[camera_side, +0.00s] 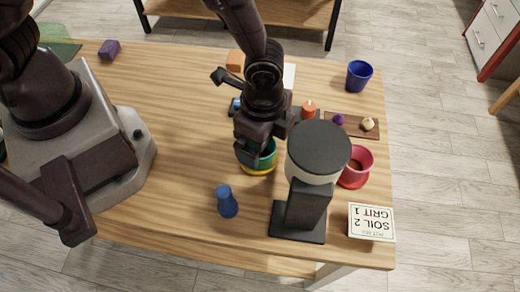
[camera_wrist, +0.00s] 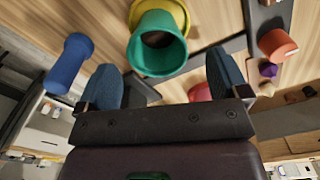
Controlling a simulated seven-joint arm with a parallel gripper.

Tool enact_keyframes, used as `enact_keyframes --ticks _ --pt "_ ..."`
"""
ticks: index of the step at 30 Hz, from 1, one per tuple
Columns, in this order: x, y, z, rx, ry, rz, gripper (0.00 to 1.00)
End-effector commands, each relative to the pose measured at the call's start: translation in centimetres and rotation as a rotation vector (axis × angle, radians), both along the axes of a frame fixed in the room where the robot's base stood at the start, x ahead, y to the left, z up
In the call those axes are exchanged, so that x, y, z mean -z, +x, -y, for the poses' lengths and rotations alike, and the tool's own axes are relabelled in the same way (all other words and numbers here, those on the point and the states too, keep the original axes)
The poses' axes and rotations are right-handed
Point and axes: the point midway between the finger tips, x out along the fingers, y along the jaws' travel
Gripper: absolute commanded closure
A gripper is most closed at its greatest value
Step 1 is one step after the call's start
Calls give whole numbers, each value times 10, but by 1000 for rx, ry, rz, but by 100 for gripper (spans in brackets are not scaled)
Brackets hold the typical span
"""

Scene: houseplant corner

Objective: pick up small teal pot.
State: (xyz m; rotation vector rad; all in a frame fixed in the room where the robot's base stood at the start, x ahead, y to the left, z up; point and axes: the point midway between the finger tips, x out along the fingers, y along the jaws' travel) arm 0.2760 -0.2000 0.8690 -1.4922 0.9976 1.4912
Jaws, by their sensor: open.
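The small teal pot (camera_side: 268,158) stands in a yellow saucer (camera_side: 258,172) near the middle of the table, partly hidden by my gripper (camera_side: 250,150). In the wrist view the teal pot (camera_wrist: 158,62) shows its round open mouth, with the yellow saucer (camera_wrist: 183,12) behind it. My gripper (camera_wrist: 165,75) is open, with one blue-tipped finger to each side of the pot's line. The pot lies just beyond and between the fingertips. I cannot tell whether a finger touches it.
A black machine with a round top (camera_side: 318,145) stands close at right. A dark blue pot (camera_side: 358,76) stands at back right.

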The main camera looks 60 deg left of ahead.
Motion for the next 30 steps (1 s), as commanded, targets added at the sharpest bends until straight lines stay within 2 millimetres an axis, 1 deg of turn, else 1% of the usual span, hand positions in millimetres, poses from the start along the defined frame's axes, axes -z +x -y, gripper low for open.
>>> enact_keyframes --ticks 2,9,11,14,20,21,23,24,27,30 --pt "7 -1 -1 0 2 -3 7" --pt "42 -4 -5 0 2 -3 7" --pt "48 -4 -5 -1 1 -2 7" --pt "52 -4 -4 -1 1 0 7" --pt "52 -3 -4 -1 0 0 7" --pt "52 -3 -4 -1 0 0 16" --pt "52 -3 -4 -1 0 0 30" --pt "52 -3 -4 -1 0 0 39" --pt "52 -4 -4 -1 0 0 60" --pt "52 -3 -4 -1 0 0 60"
